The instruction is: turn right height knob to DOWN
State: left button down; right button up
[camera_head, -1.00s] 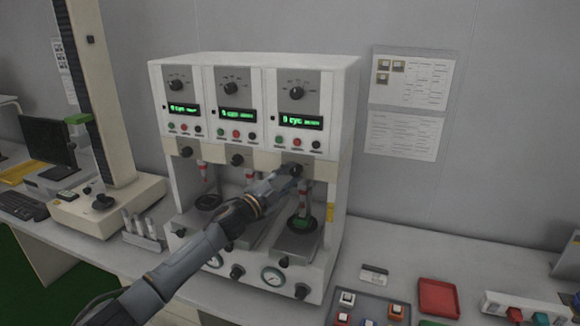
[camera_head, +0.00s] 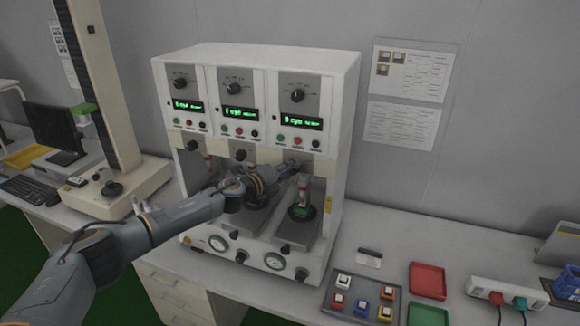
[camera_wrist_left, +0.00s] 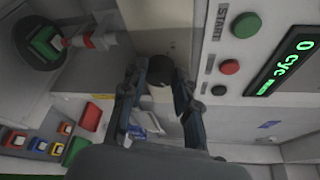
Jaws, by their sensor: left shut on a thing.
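The test machine (camera_head: 345,90) is a white cabinet with three stations, each with a dial, a green display and buttons. The right height knob is a dark round knob in the band below the right station's buttons. In the left wrist view the knob (camera_wrist_left: 160,70) sits between the two fingers of my left gripper (camera_wrist_left: 160,82). My left gripper (camera_head: 292,165) is shut on it, reaching across the middle station from the left. In the head view the gripper mostly covers this knob. I cannot read the knob's setting. My right gripper is not in view.
The middle height knob (camera_head: 240,155) and left height knob (camera_head: 192,145) are left of my gripper. Below the right station is a plate with a green sample (camera_head: 300,211). A grey tray of colored blocks (camera_head: 333,298), red tray (camera_head: 428,279) and power strip (camera_head: 507,292) lie on the bench.

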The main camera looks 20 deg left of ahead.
pick_arm(q)
jog(key=shift+d+f+m+g+y, duration=0.1)
jog(key=shift+m+g+y, duration=0.2)
jog(key=shift+m, duration=0.3)
jog(key=c, duration=1)
grip_release()
jog(key=v, duration=1.2)
jog(key=shift+f, duration=0.15)
